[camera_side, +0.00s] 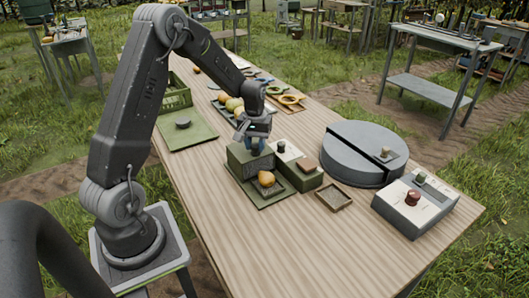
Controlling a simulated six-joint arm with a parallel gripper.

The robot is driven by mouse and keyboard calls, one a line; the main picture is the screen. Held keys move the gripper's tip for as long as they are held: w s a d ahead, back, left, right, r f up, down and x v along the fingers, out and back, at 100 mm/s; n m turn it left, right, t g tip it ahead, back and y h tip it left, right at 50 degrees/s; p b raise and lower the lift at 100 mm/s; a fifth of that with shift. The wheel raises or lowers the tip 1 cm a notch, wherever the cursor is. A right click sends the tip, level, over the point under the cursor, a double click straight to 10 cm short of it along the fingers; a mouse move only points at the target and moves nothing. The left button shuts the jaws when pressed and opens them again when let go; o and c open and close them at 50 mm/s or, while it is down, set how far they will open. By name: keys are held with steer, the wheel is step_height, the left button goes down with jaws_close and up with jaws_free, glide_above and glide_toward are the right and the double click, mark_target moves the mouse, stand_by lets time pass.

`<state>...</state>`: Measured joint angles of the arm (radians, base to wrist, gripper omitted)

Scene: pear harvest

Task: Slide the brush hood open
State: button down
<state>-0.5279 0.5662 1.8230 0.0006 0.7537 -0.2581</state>
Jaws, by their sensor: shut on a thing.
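The brush hood (244,162) is a dark green box on a flat green base (272,202). A yellow-orange pear (266,179) lies on the base, beside the hood and uncovered. My gripper (255,147) points down at the top of the hood, at its right rear part. It is shut on the hood's top grip, which the fingers mostly hide.
A green block with a white panel and knob (281,147) and a brown pad (307,165) stands close right. Further right are a small wooden frame (334,197), a round grey lidded drum (345,164) and a control box (406,214). The front table is clear.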

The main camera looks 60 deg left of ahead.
steer(key=shift+a, duration=0.25)
steer(key=c, duration=0.8)
jaws_free()
step_height(320, 180, up, 14)
steer(key=shift+f, duration=0.1)
steer(key=shift+d, duration=0.1)
